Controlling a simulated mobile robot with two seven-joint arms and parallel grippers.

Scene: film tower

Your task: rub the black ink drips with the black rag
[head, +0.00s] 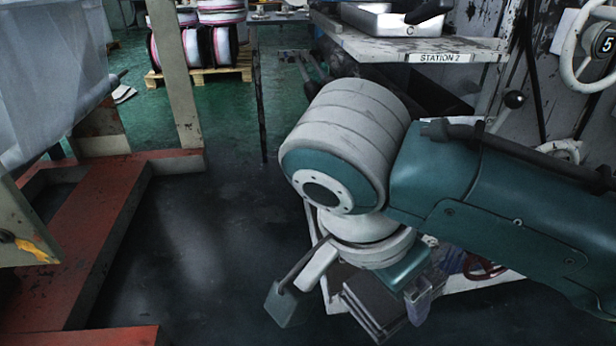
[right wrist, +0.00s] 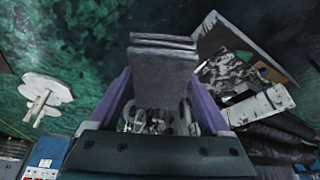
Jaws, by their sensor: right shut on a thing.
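A folded, layered cloth pad, which I take for the black rag (right wrist: 165,50), looks dark grey in the right wrist view. It is between the purple fingers of my right gripper (right wrist: 165,95), which is shut on it. A stacked grey shape (head: 372,308) below my right wrist in the head view seems to be the same pad. Black streaks, apparently the ink drips (head: 527,62), run down the pale panel at upper right. The pad is well apart from them. My left gripper is not in view.
The Station 2 shelf (head: 470,46) holds a metal tray (head: 390,20) with a black thing at its corner. A white handwheel (head: 570,62) and a black-knobbed lever (head: 514,100) stand at right. Red floor beams (head: 88,235) lie at left. Dark floor (head: 200,240) between is clear.

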